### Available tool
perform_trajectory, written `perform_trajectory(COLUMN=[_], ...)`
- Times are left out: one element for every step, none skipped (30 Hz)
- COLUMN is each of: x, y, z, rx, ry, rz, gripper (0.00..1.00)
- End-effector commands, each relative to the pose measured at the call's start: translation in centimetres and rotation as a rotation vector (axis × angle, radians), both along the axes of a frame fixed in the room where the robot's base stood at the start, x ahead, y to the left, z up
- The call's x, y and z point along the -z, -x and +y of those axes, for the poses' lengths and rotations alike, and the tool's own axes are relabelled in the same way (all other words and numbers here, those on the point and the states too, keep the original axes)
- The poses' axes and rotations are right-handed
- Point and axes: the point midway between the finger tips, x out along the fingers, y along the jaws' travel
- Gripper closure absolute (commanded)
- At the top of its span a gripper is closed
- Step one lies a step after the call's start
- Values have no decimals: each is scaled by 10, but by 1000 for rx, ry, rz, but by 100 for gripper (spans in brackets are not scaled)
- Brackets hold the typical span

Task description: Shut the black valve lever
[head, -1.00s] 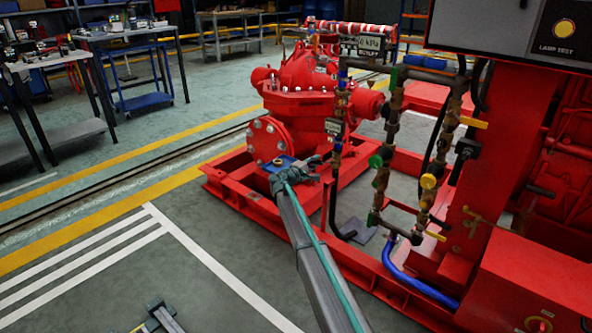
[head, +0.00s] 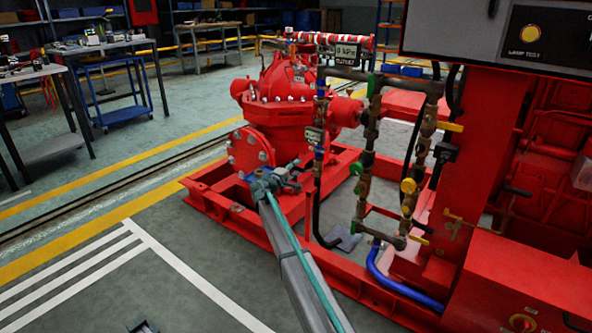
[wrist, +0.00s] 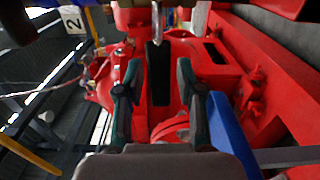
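In the wrist view, a black bar (wrist: 158,85) that looks like the valve lever stands upright in the picture, below a shiny metal stem. My gripper (wrist: 159,72) is open, with one dark finger on each side of the bar. Gaps show on both sides, so the fingers do not appear to close on it. In the head view, my gripper (head: 272,184) is low in front of the red pump's round flange. The lever cannot be made out there; my gripper and arm cover that spot.
The red pump (head: 285,98) stands on a red base frame (head: 215,205). Brass pipework with yellow and green handles (head: 408,186) rises to the right of my arm. A blue part (wrist: 230,130) lies close beside the right finger. Open floor is at left.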

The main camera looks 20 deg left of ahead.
Motion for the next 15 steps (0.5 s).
perform_trajectory(x=[0, 0, 0, 0, 0, 0, 0, 0, 0, 0, 0, 0, 0, 0, 0], y=[0, 0, 0, 0, 0, 0, 0, 0, 1, 1, 3, 5, 7, 10, 15], z=[0, 0, 0, 0, 0, 0, 0, 0, 0, 0, 0, 1, 2, 3, 5], rx=[0, 0, 0, 1, 1, 1, 1, 1, 1, 1, 1, 0, 0, 0, 0], ry=[0, 1, 1, 1, 1, 1, 1, 1, 1, 1, 1, 1, 1, 1, 1], rz=[0, 0, 0, 0, 0, 0, 0, 0, 0, 0, 0, 0, 0, 0, 0], gripper=[54, 54, 54, 54, 54, 54, 54, 54, 54, 54, 54, 54, 54, 54, 54])
